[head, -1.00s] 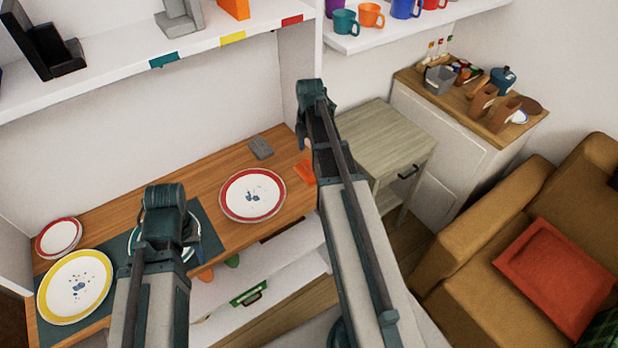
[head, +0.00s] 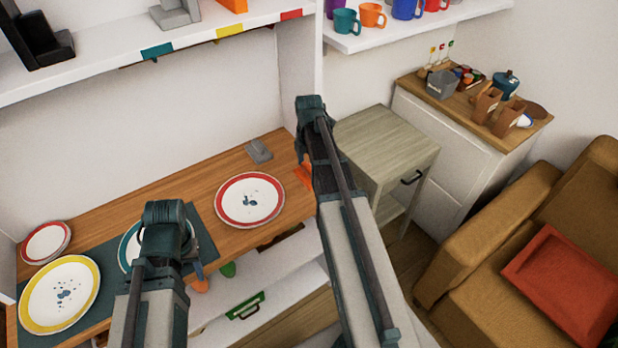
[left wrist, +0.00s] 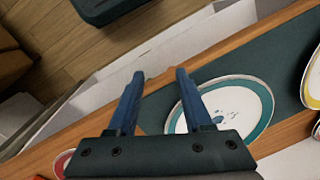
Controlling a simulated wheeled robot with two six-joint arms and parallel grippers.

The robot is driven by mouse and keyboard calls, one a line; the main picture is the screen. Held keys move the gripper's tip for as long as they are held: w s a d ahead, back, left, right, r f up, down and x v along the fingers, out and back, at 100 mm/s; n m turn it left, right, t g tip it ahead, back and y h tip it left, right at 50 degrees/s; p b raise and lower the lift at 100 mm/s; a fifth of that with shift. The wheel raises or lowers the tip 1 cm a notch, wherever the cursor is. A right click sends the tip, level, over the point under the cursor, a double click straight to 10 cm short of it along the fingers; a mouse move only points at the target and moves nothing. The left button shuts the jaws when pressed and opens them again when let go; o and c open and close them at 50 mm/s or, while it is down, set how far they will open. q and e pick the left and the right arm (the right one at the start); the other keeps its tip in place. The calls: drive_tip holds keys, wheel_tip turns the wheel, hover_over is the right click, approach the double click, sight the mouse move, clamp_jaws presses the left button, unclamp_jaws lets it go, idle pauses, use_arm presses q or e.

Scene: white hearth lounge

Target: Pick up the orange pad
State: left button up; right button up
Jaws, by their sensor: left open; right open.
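A small orange pad (head: 303,174) lies on the wooden counter (head: 105,208), just right of a red-rimmed plate (head: 229,208). My right arm partly hides it. My right gripper (head: 304,148) hangs beside and above the pad, with its fingers mostly hidden behind the arm; no contact can be made out. My left gripper (head: 163,240) is over the left part of the counter, in front of a teal-rimmed plate (head: 127,250). In the left wrist view its two fingers (left wrist: 158,78) are apart with nothing between them, near that plate.
A yellow-rimmed plate (head: 38,318) and a second red-rimmed plate (head: 46,258) are at the left. A grey block (head: 259,151) stands behind the pad. A shelf (head: 110,62) overhangs the counter. A small cabinet (head: 385,140) stands right of my right arm.

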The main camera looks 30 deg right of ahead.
sight(309, 167)
drive_tip(key=c, duration=1.1)
drive_tip(key=shift+r, duration=0.2)
wheel_tip(309, 167, up, 2)
drive_tip(key=shift+r+p, duration=0.1)
drive_tip(key=shift+p, duration=1.1)
drive_tip(key=shift+r+p, duration=0.85)
drive_tip(key=shift+p, duration=0.05)
drive_tip(key=s+a, duration=0.3)
drive_tip(key=s, duration=0.4)
drive_tip(key=s+a, duration=0.3)
drive_tip(key=s, duration=0.4)
drive_tip(key=shift+s+a+r+p, duration=0.2)
drive_tip(key=shift+s+r+p, duration=0.15)
drive_tip(key=shift+r+p, duration=0.05)
drive_tip(key=o, duration=0.7)
drive_tip(key=shift+c, duration=0.2)
drive_tip(key=c, duration=0.5)
